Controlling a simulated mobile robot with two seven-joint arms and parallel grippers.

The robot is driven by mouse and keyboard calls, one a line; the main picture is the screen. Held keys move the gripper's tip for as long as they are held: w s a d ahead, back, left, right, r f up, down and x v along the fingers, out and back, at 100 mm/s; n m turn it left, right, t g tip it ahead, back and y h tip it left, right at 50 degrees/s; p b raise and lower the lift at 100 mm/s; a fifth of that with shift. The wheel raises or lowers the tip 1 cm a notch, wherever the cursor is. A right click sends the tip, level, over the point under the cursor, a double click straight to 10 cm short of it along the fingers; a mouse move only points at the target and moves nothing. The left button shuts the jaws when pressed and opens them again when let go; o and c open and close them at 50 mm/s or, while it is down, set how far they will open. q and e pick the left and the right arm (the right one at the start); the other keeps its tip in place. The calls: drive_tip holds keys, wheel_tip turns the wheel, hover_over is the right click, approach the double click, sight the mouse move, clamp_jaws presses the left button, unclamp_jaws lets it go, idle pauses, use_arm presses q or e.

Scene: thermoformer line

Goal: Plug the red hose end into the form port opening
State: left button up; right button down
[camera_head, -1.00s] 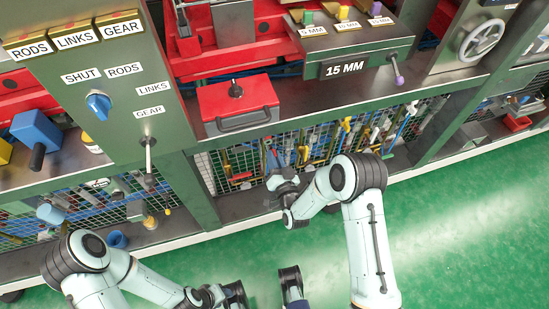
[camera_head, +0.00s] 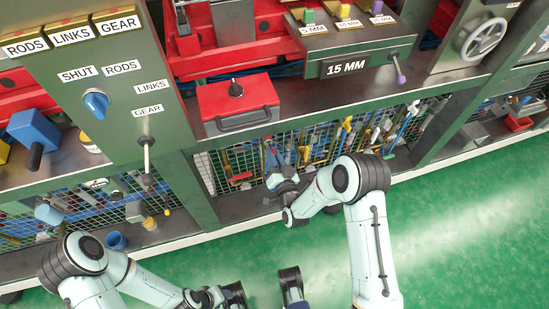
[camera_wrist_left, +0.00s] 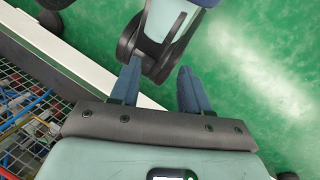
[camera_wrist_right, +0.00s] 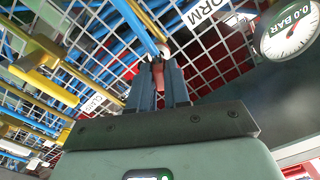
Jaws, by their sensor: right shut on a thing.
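In the right wrist view my right gripper (camera_wrist_right: 159,82) is shut on a reddish hose end (camera_wrist_right: 157,74), held between the dark blue fingertips in front of a wire mesh. A pale round piece (camera_wrist_right: 163,50) and a blue tube show just beyond the hose end; I cannot tell whether they touch it. A FORM label (camera_wrist_right: 205,11) is on the mesh above right. The form port opening itself is not clearly seen. In the head view my right gripper (camera_head: 274,166) is at the mesh below the bench. My left gripper (camera_wrist_left: 159,88) is open and empty.
A pressure gauge (camera_wrist_right: 291,27) reading about 0.0 BAR is right of the mesh. Yellow handles (camera_wrist_right: 40,80) and several blue and yellow tubes crowd the left. A red box (camera_head: 237,103) sits on the bench above. The green floor (camera_head: 450,230) in front is clear.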

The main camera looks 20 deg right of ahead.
use_arm(q)
drive_tip(key=shift+s+a+f+b, duration=0.1)
drive_tip(key=shift+f+b, duration=0.65)
drive_tip(key=shift+f, duration=0.95)
use_arm(e)
drive_tip(key=shift+w+f, duration=0.25)
drive_tip(key=shift+w, duration=0.45)
drive_tip(key=shift+w+f, duration=0.2)
drive_tip(key=shift+w, duration=0.45)
drive_tip(key=c, duration=1)
unclamp_jaws()
use_arm(q)
drive_tip(key=w+r, duration=0.1)
drive_tip(key=w+a+r+p, duration=0.1)
drive_tip(key=shift+w+t+y+p, duration=0.3)
drive_tip(key=shift+w+t, duration=0.05)
drive_tip(key=shift+t, duration=0.05)
use_arm(e)
drive_tip(key=s, duration=1.3)
drive_tip(key=shift+s+d+r, duration=0.25)
drive_tip(key=shift+d+r, duration=0.05)
drive_tip(key=shift+r, duration=0.05)
use_arm(q)
drive_tip(key=shift+r, duration=0.1)
